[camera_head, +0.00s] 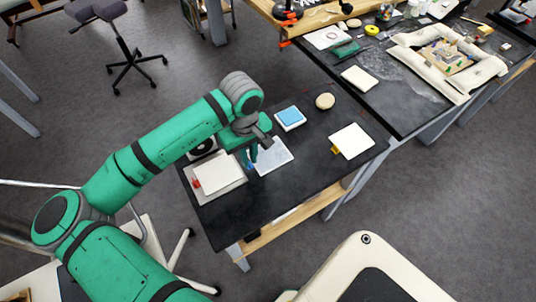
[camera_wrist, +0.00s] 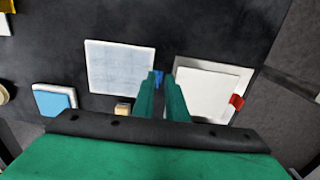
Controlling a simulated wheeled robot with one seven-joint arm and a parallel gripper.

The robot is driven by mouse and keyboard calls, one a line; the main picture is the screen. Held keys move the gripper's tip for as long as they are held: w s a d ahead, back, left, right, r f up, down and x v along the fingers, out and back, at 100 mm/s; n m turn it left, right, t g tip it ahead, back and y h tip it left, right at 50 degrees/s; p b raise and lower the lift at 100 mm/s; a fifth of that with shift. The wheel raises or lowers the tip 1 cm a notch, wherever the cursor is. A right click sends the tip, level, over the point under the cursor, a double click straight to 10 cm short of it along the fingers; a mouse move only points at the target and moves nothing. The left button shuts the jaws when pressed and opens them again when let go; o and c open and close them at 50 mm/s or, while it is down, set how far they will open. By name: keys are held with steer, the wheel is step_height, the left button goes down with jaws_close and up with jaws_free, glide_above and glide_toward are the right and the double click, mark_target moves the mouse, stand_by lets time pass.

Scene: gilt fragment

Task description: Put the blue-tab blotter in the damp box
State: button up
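The blue-tab blotter (camera_head: 274,157) is a pale bluish square sheet lying flat on the black table. It also shows in the wrist view (camera_wrist: 120,68), with its blue tab (camera_wrist: 157,79) at its right edge. My gripper (camera_head: 250,158) points down at that edge. In the wrist view my gripper (camera_wrist: 163,82) has a narrow gap between its fingers, and the tab shows at the left fingertip. I see no clear grip on it. I cannot tell for sure which thing is the damp box; a white square piece with a blue top (camera_head: 290,117) stands behind the blotter.
A red-tab blotter (camera_head: 218,173) lies on a larger pale board at the left table end, close to my right finger in the wrist view. A yellow-tab blotter (camera_head: 352,141) lies at right. A round tan disc (camera_head: 325,101) is behind. The front table area is clear.

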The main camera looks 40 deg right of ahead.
mark_target(250, 164)
steer(key=shift+d+f, duration=0.1)
steer(key=shift+f, duration=1.5)
jaws_close()
steer(key=shift+r, duration=0.1)
